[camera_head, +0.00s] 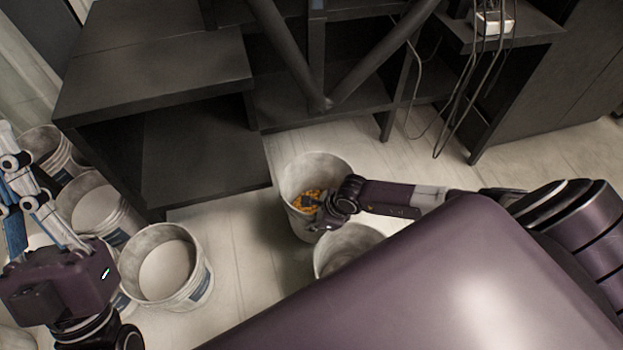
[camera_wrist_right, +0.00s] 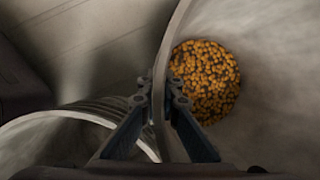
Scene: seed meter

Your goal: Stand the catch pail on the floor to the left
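A pale pail with orange seeds in its bottom (camera_head: 296,178), which I take as the catch pail, stands on the floor beside the dark bench. In the right wrist view its curved wall (camera_wrist_right: 181,35) runs between my fingers, with the seeds beyond. My right gripper (camera_head: 328,218) is at the pail's near right rim; in the right wrist view its fingers (camera_wrist_right: 160,95) close on the rim, one inside and one outside. My left gripper (camera_head: 20,180) is at the far left above other pails, holding nothing visible; its finger opening is unclear.
Another pail (camera_head: 345,240) stands close on the near side, partly hidden by my body. Several empty pails (camera_head: 190,296) stand at the left. Bare floor (camera_head: 238,262) lies between them and the seed pail. The dark bench (camera_head: 160,75) is behind; cables (camera_head: 465,95) hang at right.

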